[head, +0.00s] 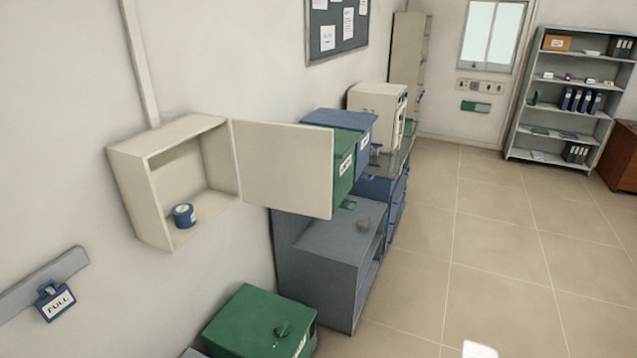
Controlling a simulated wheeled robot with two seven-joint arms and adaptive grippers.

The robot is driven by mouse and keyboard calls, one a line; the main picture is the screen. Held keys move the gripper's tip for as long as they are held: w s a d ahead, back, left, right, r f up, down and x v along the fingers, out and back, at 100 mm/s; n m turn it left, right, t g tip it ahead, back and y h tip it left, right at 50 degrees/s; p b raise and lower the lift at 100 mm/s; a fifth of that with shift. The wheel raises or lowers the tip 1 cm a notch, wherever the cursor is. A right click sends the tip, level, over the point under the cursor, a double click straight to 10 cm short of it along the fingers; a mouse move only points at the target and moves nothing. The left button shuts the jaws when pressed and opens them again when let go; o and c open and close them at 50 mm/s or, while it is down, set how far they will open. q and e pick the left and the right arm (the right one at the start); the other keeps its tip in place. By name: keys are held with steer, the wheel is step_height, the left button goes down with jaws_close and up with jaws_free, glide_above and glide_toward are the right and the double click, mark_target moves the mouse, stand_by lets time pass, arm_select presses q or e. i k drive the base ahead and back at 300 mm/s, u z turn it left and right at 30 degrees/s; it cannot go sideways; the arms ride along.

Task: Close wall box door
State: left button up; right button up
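The wall box (128,190) is a cream, open-fronted box fixed to the wall at the left of the head view. Its door (284,168) is a flat cream panel attached at the box's right edge. The door stands wide open, swung out to the right and away from the opening. Inside the box, a small blue tin (184,215) with a pale label stands on the bottom. Neither of my grippers shows in the head view. A small white patch at the bottom edge cannot be made out.
Behind and below the door stand a grey cabinet (325,243) and green and blue boxes (345,171). A green box (255,322) sits low in front. A blue "FULL" tag (55,301) hangs on the left wall. The tiled floor (500,260) at right is clear.

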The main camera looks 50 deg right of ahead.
mark_target(287, 167)
steer(key=z, duration=2.6)
steer(key=i, duration=3.3)
steer(key=u, duration=3.5)
